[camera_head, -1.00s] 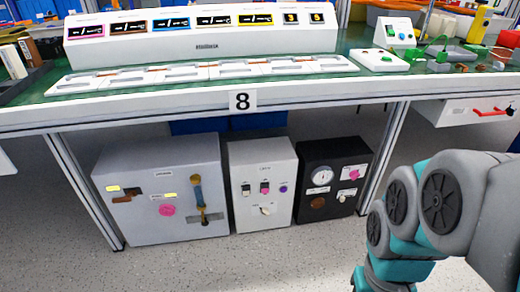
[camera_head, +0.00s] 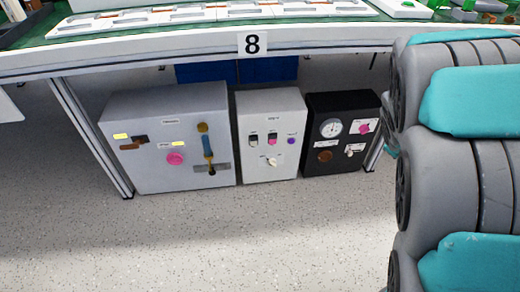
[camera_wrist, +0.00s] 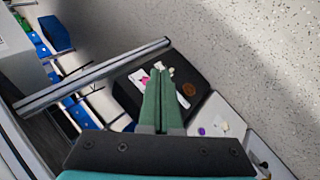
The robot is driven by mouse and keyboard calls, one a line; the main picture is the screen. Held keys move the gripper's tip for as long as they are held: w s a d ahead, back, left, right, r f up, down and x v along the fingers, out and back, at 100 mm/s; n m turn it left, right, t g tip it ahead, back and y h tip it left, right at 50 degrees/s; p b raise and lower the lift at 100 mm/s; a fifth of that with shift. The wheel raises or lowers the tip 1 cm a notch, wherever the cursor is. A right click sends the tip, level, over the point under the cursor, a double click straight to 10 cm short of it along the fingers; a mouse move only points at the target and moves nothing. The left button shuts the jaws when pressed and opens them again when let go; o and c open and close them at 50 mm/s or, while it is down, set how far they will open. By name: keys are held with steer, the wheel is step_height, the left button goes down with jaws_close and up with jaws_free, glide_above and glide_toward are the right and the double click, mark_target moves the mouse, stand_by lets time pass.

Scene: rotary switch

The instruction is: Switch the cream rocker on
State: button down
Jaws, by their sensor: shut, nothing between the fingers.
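On the front of the white box (camera_head: 245,165) in the head view, a small pale switch with a dark top (camera_head: 253,141) sits left of a pink one (camera_head: 272,140). It looks like the cream rocker, but it is too small to tell its position. A cream knob (camera_head: 272,161) is below them. The black box (camera_head: 313,170) carries another small cream control (camera_head: 354,149). In the wrist view my gripper (camera_wrist: 160,72) is shut and empty, its green fingers overlapping the black box in the picture. My gripper is hidden in the head view.
A grey box (camera_head: 150,180) with a handle stands at the left under the workbench (camera_head: 150,48). A bench leg (camera_head: 92,135) stands left of it. A purple button (camera_head: 291,141) is on the white box. The speckled floor (camera_head: 230,240) in front is clear.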

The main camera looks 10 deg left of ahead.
steer(key=w+a+f+n+t+y+b, duration=0.2)
steer(key=w+a+f+n+t+y, duration=0.2)
steer(key=w+a+f+n+y, duration=0.55)
steer(key=s+a+f+n+g+y, duration=0.1)
steer(key=a+f+n+y, duration=0.3)
steer(key=a, duration=0.6)
steer(key=s+a+f+n+g+y, duration=0.1)
steer(key=a+f+n+y, duration=0.4)
steer(key=a, duration=0.6)
step_height(320, 180, down, 3)
steer(key=shift+s+r+n+g+b, duration=0.15)
steer(key=shift+s+n+g+b, duration=0.25)
steer(key=shift+n, duration=0.55)
steer(key=shift+w+y, duration=0.15)
steer(key=shift+y, duration=0.1)
glide_toward(251, 146)
steer(key=s+a, duration=0.1)
steer(key=a, duration=0.3)
steer(key=shift+w+a+f+p, duration=0.1)
steer(key=shift+w+a, duration=0.1)
steer(key=shift+w, duration=0.4)
steer(key=shift+w+a+f+p, duration=0.1)
steer(key=shift+w+a+p, duration=0.1)
steer(key=shift+w, duration=0.4)
steer(key=shift+w+a+f+p, duration=0.1)
steer(key=shift+w+a, duration=0.1)
steer(key=shift+w, duration=0.35)
